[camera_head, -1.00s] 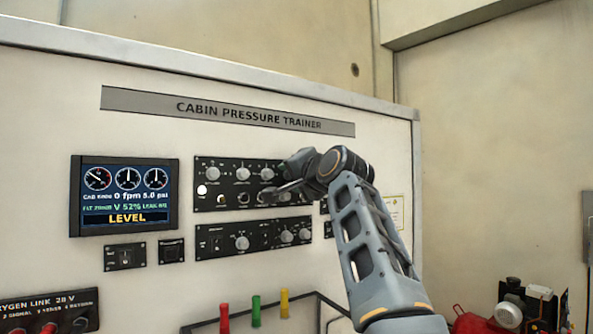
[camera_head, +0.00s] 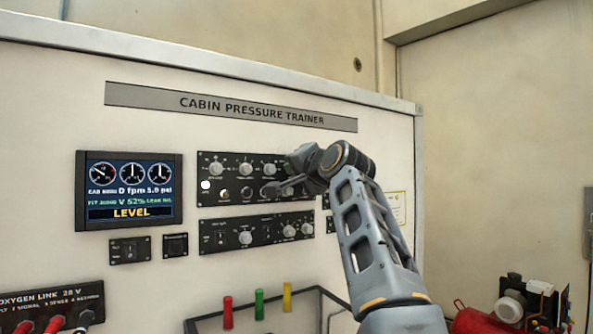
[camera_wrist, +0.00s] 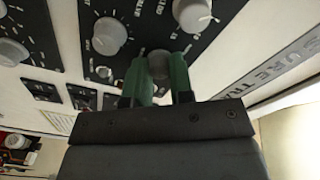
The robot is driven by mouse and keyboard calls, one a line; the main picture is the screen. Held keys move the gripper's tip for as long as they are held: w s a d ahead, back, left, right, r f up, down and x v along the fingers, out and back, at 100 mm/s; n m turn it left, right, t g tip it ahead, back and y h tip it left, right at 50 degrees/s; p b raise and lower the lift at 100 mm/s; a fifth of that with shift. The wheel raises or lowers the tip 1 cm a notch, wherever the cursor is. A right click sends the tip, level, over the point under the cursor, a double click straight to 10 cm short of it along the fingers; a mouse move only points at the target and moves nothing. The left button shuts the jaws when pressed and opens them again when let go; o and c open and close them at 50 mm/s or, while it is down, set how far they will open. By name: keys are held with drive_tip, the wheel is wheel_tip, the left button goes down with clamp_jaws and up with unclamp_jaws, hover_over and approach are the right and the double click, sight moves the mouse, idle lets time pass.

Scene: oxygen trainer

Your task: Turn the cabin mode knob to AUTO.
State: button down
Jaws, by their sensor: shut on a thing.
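My gripper (camera_wrist: 159,78) has its two green fingers closed on either side of a grey knob (camera_wrist: 159,62) on the black panel. In the head view my gripper (camera_head: 285,186) is at the right part of the upper black control panel (camera_head: 206,199) and covers some of its controls. The held knob's label and pointer are hidden or too small to read, so I cannot tell its setting. The display (camera_head: 130,190) on the left reads LEVEL in yellow.
Other grey knobs sit close by, including a large one (camera_wrist: 110,35) and another (camera_wrist: 193,14) in the wrist view. A lower panel (camera_head: 256,233) has more knobs. Red, green and yellow handles (camera_head: 259,304) stand below. A red machine (camera_head: 470,322) is at lower right.

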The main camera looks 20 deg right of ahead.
drive_tip(key=shift+w+f+n+b, duration=0.1)
drive_tip(key=shift+n+b, duration=0.35)
drive_tip(key=shift+n, duration=2.05)
drive_tip(key=shift+f+n+b, duration=0.1)
drive_tip(key=shift+n+b, duration=0.3)
drive_tip(key=shift+n, duration=2.1)
drive_tip(key=c, duration=1)
unclamp_jaws()
drive_tip(key=shift+c, duration=0.2)
drive_tip(key=shift+o, duration=0.2)
drive_tip(key=shift+r, duration=0.1)
